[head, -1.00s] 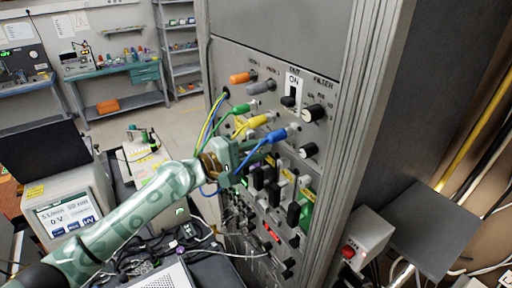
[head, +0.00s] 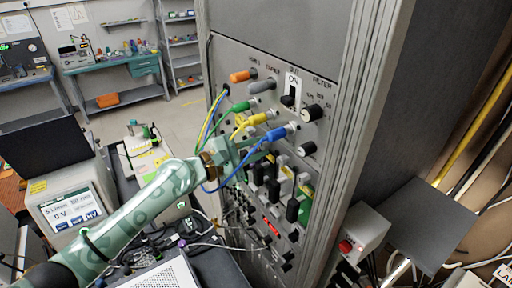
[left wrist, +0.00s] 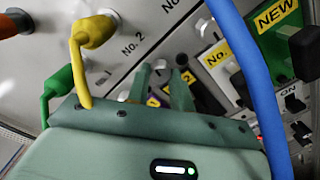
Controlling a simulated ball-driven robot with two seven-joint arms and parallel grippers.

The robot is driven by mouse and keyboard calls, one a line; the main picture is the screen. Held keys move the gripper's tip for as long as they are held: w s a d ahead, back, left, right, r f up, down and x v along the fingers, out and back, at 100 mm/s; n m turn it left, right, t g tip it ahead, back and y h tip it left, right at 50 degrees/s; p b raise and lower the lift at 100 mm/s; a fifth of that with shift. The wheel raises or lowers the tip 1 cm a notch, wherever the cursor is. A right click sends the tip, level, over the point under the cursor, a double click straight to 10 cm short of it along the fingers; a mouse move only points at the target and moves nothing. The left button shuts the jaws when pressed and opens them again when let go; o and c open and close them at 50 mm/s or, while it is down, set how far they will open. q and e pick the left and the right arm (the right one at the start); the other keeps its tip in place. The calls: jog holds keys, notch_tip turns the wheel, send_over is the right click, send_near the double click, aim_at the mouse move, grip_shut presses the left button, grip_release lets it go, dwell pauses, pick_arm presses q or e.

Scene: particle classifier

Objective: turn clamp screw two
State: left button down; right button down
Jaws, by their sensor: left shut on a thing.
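My left gripper (head: 264,150) reaches in from the left to the face of the grey rack panel. Its two green fingers (left wrist: 162,88) point at the panel beside a "No. 2" label (left wrist: 132,46) in the left wrist view. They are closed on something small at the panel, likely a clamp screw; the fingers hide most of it. A pale round knob (left wrist: 160,66) and a dark one (left wrist: 182,60) show close to the fingertips. I cannot tell which screw is number two. My right gripper is not in view.
A blue plug (head: 276,133) and its hanging cable cross close to the gripper. Yellow (head: 258,120), green (head: 240,107) and orange (head: 241,76) plugs stick out above. Black switches (head: 272,188) sit below. A screen box (head: 72,208) stands at left.

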pick_arm(q)
jog(key=c, duration=1.2)
grip_release()
jog(key=shift+c, duration=0.2)
jog(key=shift+f, duration=0.1)
jog(key=b+v, duration=0.6)
jog(key=v, duration=1)
jog(key=shift+a, duration=0.2)
